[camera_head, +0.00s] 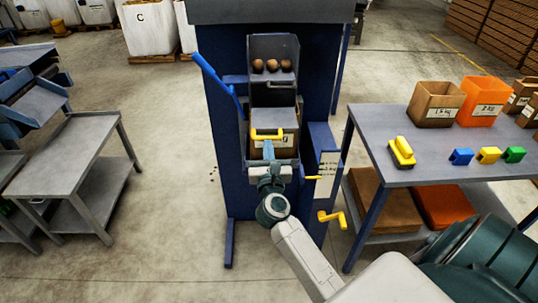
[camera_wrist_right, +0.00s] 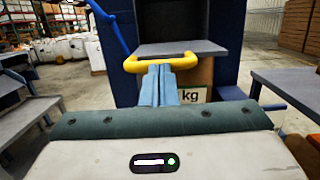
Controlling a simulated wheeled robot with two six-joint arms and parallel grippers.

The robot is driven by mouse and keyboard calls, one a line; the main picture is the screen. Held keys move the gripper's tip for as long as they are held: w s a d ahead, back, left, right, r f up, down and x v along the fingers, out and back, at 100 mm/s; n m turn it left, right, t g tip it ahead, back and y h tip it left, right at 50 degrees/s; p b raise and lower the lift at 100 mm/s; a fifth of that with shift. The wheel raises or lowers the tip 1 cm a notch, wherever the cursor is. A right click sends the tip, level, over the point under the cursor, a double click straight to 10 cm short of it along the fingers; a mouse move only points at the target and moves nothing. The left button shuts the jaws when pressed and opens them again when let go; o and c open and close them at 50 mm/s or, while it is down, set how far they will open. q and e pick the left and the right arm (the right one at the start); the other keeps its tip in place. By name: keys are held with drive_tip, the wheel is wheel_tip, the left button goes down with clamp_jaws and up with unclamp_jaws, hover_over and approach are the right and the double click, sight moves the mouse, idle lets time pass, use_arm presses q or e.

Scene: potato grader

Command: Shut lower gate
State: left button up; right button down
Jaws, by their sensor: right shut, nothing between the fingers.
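The blue grader (camera_head: 225,130) stands in the middle of the head view. Its chute (camera_head: 272,48) holds three potatoes behind an upper gate with a grey handle (camera_head: 282,85). Below is the lower gate, a flat grey plate (camera_head: 278,117) with a yellow handle (camera_head: 267,134) on its front edge. The plate lies roughly level and sticks out over a cardboard box (camera_head: 285,143). My right gripper (camera_head: 268,150) is shut and empty, with its fingertips at the yellow handle. In the wrist view the fingers (camera_wrist_right: 159,82) meet or nearly meet the handle (camera_wrist_right: 130,65); contact is unclear.
A blue lever (camera_head: 218,82) rises left of the chute. A right-hand table (camera_head: 425,172) carries boxes and coloured blocks. A grey table (camera_head: 65,150) stands left, with open floor between it and the grader.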

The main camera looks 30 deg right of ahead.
sight(266, 119)
idle(0.3)
drive_tip(key=x, duration=0.3)
drive_tip(key=f+x, duration=0.1)
drive_tip(key=x, duration=0.3)
drive_tip(key=f+b+x, duration=0.1)
drive_tip(key=x, duration=0.3)
drive_tip(key=shift+w+d+f, duration=0.1)
drive_tip(key=shift+w+d, duration=0.1)
drive_tip(key=shift+w, duration=0.05)
drive_tip(key=shift+w+d, duration=0.2)
drive_tip(key=shift+w, duration=0.1)
drive_tip(key=shift+r, duration=0.45)
drive_tip(key=shift+a, duration=0.1)
